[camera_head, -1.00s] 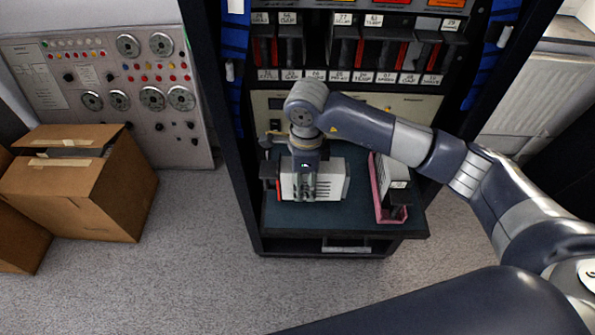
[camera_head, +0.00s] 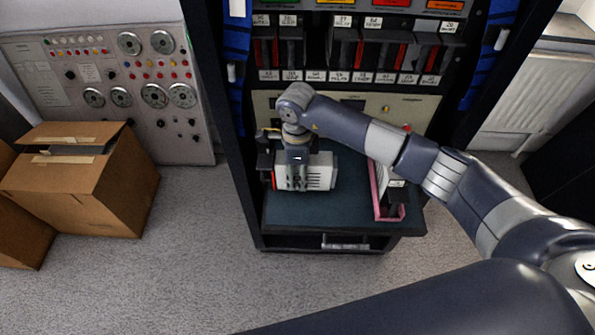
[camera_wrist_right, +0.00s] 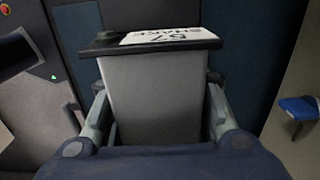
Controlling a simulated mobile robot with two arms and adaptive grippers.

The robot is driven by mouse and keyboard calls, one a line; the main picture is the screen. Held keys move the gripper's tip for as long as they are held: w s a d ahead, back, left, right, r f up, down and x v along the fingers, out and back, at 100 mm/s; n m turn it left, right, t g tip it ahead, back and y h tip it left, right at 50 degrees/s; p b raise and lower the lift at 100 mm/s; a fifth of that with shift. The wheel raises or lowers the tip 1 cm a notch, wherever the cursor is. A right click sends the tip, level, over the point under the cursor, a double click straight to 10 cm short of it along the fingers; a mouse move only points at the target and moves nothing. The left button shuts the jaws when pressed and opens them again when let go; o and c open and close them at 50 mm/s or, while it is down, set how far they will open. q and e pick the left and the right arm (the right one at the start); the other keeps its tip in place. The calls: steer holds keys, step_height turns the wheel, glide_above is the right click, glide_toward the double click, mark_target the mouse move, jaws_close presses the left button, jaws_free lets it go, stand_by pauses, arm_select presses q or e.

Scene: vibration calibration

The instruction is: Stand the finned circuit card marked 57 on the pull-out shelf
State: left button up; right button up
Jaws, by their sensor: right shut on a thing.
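The finned circuit card (camera_head: 320,172) is a pale grey block with dark slots, at the left of the pull-out shelf (camera_head: 320,218). My right gripper (camera_head: 298,184) is shut on it from above. In the right wrist view the card (camera_wrist_right: 150,95) sits between both fingers (camera_wrist_right: 160,112), and its dark top edge carries a white label reading 57. The card looks upright; whether its bottom touches the shelf is hidden. My left gripper is not in view.
A pink-edged holder (camera_head: 388,212) with pale cards stands at the shelf's right. The shelf's middle and front are clear. The rack (camera_head: 350,50) with several card slots rises behind. Cardboard boxes (camera_head: 85,185) and a control panel (camera_head: 110,90) stand left.

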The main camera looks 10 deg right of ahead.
steer(key=shift+f, duration=0.2)
steer(key=o, duration=1.2)
steer(key=shift+r, duration=0.1)
steer(key=shift+r, duration=0.15)
step_height(320, 180, up, 12)
steer(key=shift+b, duration=0.75)
